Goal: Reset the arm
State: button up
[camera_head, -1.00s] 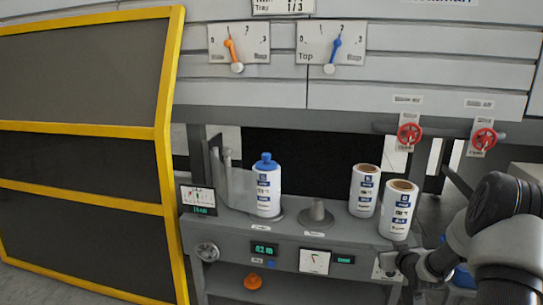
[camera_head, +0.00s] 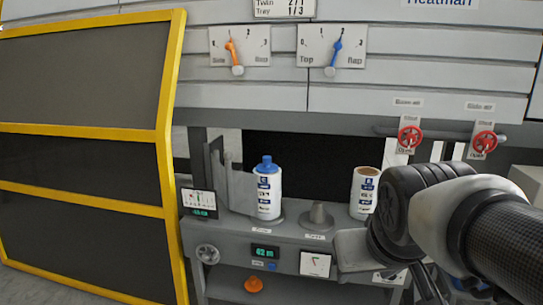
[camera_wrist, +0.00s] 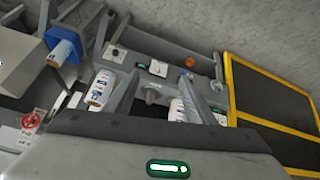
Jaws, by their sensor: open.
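My arm crosses the right side of the head view, in front of the grey bench. My gripper (camera_wrist: 160,85) shows in the wrist view with its two grey fingers spread apart and nothing between them. In the head view part of the gripper is hidden behind my arm. A white bottle with a blue cap (camera_head: 267,190) stands upright on the bench at the left.
A yellow-framed dark panel (camera_head: 165,150) stands at the left. Two red valve handles (camera_head: 410,137) hang at the right, near my arm. Two dial gauges (camera_head: 331,45) are on the wall above. An orange knob (camera_head: 253,284) sits below the bench top.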

jog(key=s+a+f, duration=0.1)
jog(key=s, duration=0.4)
notch_tip(320, 180, up, 27)
jog(key=s+g+y+p, duration=0.1)
jog(key=p, duration=2.6)
jog(key=shift+a+r+p, duration=0.2)
jog(key=shift+a+p, duration=0.05)
jog(key=shift+p, duration=0.15)
